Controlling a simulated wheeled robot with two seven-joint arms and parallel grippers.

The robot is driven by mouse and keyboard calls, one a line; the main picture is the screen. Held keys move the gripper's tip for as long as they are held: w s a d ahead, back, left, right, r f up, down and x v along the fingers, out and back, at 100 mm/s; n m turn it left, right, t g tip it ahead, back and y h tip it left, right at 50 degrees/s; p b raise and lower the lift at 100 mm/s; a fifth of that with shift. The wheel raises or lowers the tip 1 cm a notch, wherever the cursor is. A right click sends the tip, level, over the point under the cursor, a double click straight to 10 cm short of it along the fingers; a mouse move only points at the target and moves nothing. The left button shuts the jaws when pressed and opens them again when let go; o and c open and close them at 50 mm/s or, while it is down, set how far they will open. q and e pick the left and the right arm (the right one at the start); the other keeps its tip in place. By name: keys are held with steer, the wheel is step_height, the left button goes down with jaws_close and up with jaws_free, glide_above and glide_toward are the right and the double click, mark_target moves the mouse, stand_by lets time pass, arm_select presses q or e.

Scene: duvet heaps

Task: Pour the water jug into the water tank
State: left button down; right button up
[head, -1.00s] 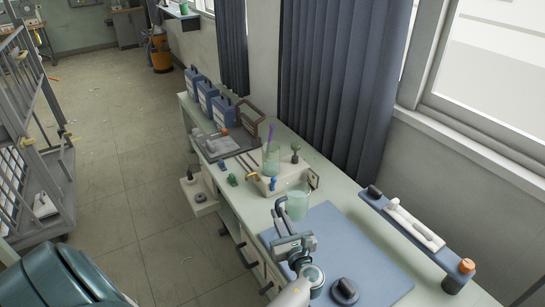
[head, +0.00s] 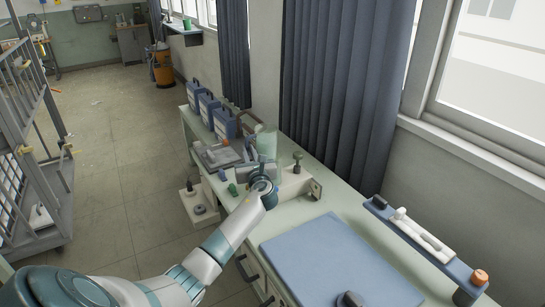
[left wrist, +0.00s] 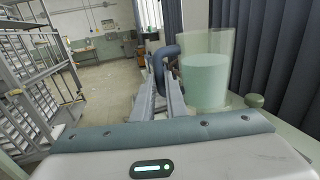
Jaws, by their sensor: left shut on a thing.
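The water jug (head: 266,142) is a clear, greenish vessel with a grey-blue handle. In the left wrist view the jug (left wrist: 206,82) looks upright and about half to two-thirds full of pale green water. My left gripper (head: 257,172) is shut on its handle; the fingers (left wrist: 160,90) show to the left of the jug body. The jug is in front of the cream bench unit (head: 296,184), where a clear vessel with a purple stick stood in the earlier view. That vessel, perhaps the water tank, is hidden or cannot be told apart now. My right gripper is not in view.
Blue canisters (head: 208,108) and a grey tray (head: 216,154) stand farther back on the bench. A blue mat (head: 330,262) lies nearer, mostly clear. A curtain (head: 345,85) hangs along the right. A metal rack (head: 35,145) stands left across open floor.

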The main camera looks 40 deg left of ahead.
arm_select(q)
steer(key=shift+n+g+y, duration=0.4)
steer(key=shift+n+g, duration=0.1)
steer(key=a, duration=0.4)
steer(key=shift+w+r, duration=0.15)
steer(key=shift+w, duration=0.1)
steer(key=m+t+b, duration=0.1)
steer(key=m, duration=0.2)
steer(key=m+t+b, duration=0.1)
steer(key=m, duration=0.2)
steer(key=a+f+m+t+y+b, duration=0.1)
steer(key=m, duration=0.2)
steer(key=shift+s+m, duration=0.3)
steer(key=shift+s, duration=0.1)
